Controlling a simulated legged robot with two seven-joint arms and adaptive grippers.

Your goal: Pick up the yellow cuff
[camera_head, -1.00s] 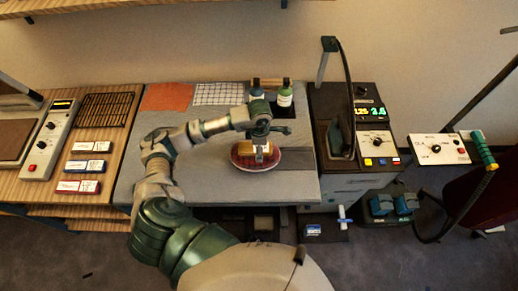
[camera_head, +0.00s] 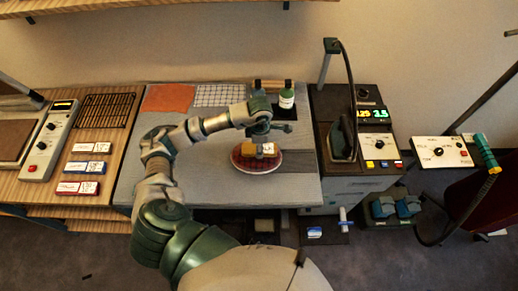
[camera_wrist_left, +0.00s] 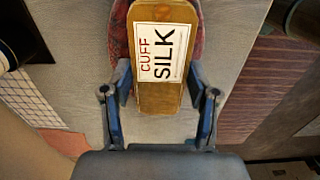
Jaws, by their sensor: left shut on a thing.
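The yellow cuff (camera_wrist_left: 155,100) is a flat mustard-yellow piece with a white label reading "CUFF SILK". It also shows in the head view (camera_head: 256,152), over the dark red oval dish (camera_head: 248,165) on the grey table. My left gripper (camera_head: 262,141) reaches it from above. In the left wrist view the two blue fingers of this gripper (camera_wrist_left: 158,85) are shut on the cuff's two sides. The dish shows behind the cuff; I cannot tell how much gap lies between them. My right gripper is not in view.
An iron (camera_head: 342,138) stands on the dark unit right of the table. A green bottle (camera_head: 286,98) stands at the table's back. An orange cloth (camera_head: 168,98) and a checked cloth (camera_head: 218,95) lie at the back left.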

